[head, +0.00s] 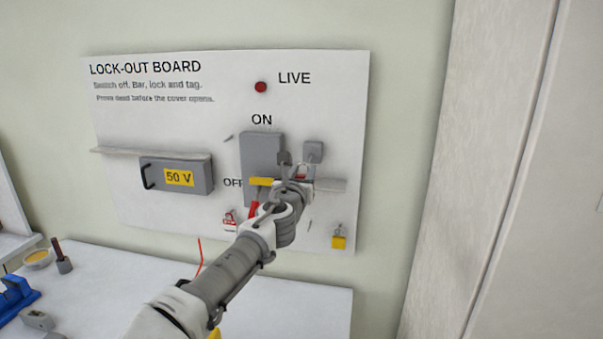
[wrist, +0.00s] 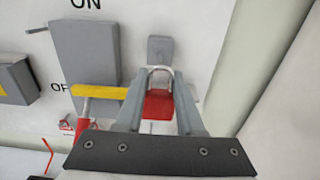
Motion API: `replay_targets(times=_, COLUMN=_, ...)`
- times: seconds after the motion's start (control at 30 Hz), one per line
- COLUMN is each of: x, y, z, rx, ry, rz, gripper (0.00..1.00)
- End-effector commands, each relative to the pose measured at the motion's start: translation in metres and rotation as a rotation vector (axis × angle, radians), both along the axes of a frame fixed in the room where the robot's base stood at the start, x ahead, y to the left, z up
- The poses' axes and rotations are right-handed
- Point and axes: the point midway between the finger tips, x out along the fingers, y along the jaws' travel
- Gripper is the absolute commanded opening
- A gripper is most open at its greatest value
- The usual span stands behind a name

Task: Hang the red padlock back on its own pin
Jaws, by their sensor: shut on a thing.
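The red padlock (wrist: 158,104) is upright between the fingers of my gripper (wrist: 159,95) in the wrist view, its metal shackle upward. My gripper (head: 299,180) is shut on it in front of the board, right of the switch; in the head view the padlock is mostly hidden. The shackle is just below a small grey block (wrist: 160,48); I cannot tell whether it passes through anything there. A thin grey pin-like piece (head: 309,226) shows bare on the lower board, left of a hanging yellow padlock (head: 339,240). I cannot tell whose pin it is.
The grey switch box (head: 259,150) has a yellow-and-red lever (wrist: 100,91) close left of my gripper. A red-and-white tag (head: 230,218) hangs lower left. The 50 V box (head: 178,177) is farther left. A white bench (head: 110,270) holds small items below. The wall right of the board is clear.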

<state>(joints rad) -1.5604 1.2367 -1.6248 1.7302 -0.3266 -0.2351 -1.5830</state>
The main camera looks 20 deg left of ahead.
Motion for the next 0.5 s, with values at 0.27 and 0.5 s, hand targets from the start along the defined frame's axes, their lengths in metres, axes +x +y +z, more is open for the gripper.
replay_targets(times=0.27, x=0.014, y=0.001, z=0.000, rx=-0.002, ry=0.000, rz=0.000, gripper=0.00)
replay_targets(times=0.5, x=0.026, y=0.001, z=0.000, rx=0.000, ry=0.000, rz=0.000, gripper=0.00)
